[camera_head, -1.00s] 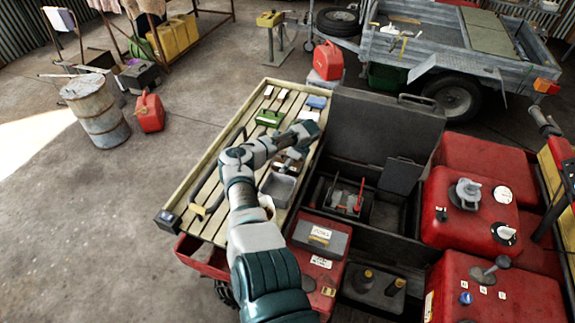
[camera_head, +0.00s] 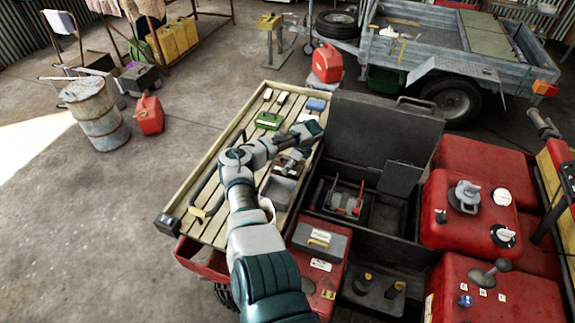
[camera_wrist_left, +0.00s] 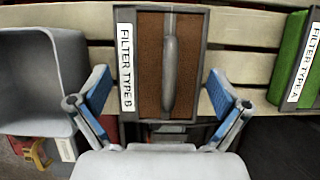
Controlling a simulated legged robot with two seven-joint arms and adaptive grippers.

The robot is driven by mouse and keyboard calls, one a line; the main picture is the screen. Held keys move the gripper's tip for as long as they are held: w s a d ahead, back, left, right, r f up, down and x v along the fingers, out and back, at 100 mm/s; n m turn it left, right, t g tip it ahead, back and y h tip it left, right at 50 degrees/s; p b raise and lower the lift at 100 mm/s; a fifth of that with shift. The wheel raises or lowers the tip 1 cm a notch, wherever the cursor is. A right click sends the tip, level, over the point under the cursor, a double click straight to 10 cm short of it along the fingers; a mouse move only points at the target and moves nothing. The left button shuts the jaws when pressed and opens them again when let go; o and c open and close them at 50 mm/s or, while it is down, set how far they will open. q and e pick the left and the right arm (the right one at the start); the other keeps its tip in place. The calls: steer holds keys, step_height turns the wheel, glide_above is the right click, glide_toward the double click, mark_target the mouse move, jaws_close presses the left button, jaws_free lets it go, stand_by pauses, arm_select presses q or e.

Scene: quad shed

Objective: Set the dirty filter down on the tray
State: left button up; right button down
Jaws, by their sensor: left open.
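A brown, dirty-looking filter (camera_wrist_left: 188,62) in a grey frame, labelled "FILTER TYPE B", lies on the wooden slats in the left wrist view, its grey handle upright in the picture. It shows partly in the head view (camera_head: 292,160). My left gripper (camera_wrist_left: 158,82) is open, its blue-padded fingers apart on either side of the filter's near end; I cannot tell whether they touch it. In the head view my left arm partly hides this spot. A grey open tray (camera_wrist_left: 45,35) stands left of the filter, apart from it; the head view also shows the tray (camera_head: 278,190).
A blue item (camera_head: 316,104) lies at the rack's far end. An open black box (camera_head: 375,130) stands right of the rack.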

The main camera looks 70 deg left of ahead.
arm_select(q)
steer(key=p+v, duration=0.1)
steer(key=v, duration=0.9)
steer(key=shift+f, duration=0.1)
